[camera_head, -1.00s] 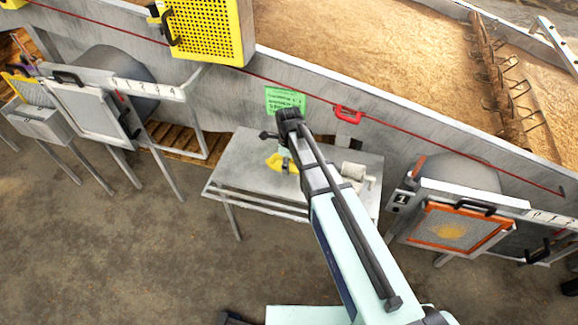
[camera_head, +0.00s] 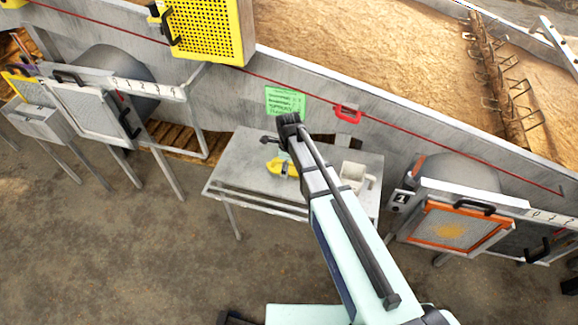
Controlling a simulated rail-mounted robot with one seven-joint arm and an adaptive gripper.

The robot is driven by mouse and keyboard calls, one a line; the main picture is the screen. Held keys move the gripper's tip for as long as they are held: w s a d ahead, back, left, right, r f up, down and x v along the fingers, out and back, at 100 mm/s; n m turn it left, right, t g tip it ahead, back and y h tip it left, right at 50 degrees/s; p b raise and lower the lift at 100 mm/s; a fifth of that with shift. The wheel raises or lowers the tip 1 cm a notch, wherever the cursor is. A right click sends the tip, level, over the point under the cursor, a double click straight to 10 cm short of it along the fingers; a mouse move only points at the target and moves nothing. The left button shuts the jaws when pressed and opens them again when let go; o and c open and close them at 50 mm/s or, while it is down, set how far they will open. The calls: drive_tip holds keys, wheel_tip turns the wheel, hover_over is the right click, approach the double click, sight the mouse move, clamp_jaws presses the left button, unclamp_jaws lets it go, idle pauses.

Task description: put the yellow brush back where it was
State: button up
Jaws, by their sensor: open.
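A small yellow object (camera_head: 287,171), likely the yellow brush, lies on the grey metal table in the middle. Its shape is partly hidden by my arm, so I cannot be sure what it is. My gripper (camera_head: 280,146) is open at the end of my arm, over the left middle of the table and just above the yellow object in the picture. I cannot tell whether they touch.
The metal table (camera_head: 232,172) also carries a white container (camera_head: 354,176) at its right. A green sign (camera_head: 285,101) and a red handle (camera_head: 347,115) are on the wall behind. An orange-framed sieve (camera_head: 460,227) stands right; a grey-framed panel (camera_head: 88,108) stands left.

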wheel_tip(320, 180, up, 12)
drive_tip(key=shift+s+r+b, duration=0.1)
drive_tip(key=shift+b, duration=0.7)
